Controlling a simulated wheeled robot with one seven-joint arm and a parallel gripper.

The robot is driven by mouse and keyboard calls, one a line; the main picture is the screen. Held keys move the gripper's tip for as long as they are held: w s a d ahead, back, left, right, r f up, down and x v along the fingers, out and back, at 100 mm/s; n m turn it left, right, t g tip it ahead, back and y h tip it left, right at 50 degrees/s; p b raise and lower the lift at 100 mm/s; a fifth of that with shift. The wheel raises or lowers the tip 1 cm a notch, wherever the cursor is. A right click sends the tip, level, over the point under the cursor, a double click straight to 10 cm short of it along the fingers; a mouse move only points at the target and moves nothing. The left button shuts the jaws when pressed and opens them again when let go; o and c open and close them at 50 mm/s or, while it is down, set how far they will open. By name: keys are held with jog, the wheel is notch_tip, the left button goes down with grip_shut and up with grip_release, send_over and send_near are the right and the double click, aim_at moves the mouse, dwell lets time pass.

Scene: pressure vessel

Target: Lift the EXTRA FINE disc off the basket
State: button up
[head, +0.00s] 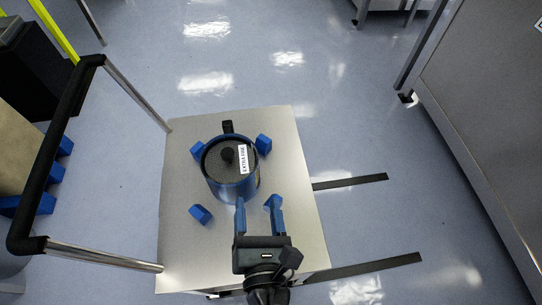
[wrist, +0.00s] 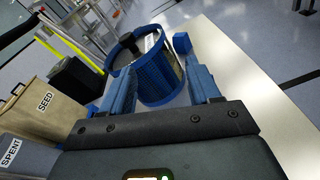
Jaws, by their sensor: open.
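The EXTRA FINE disc (head: 221,169) is dark with a black central knob and a white label reading EXTRA FINE. It sits in the top of the round blue basket (head: 236,192), which stands on a light square platform. My gripper (head: 257,203) is open and empty, at the near side of the basket and below the knob in the head picture. Whether a finger touches the basket I cannot tell.
Several blue blocks (head: 201,214) stand on the platform (head: 180,260) around the basket. A black handrail (head: 50,150) with metal posts runs along the left. Bins labelled SEED (wrist: 38,103) and SPENT (wrist: 15,155) stand at the left. A large grey cabinet (head: 490,110) is at the right.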

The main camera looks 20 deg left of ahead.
aim_at(228, 158)
jog(key=shift+w+a+r+n+t+y, duration=0.2)
jog(key=shift+w+a+n, duration=0.45)
jog(key=shift+w+a, duration=0.75)
jog(key=shift+w+a+r+n+y, duration=0.15)
jog(key=shift+w+a+r+n, duration=0.4)
jog(key=shift+a, duration=1.3)
jog(key=shift+w+a+r+n+t+y, duration=0.15)
jog(key=shift+w+a+n, duration=0.55)
jog(key=shift+w+a, duration=0.85)
jog(key=shift+s+a, duration=0.1)
grip_shut()
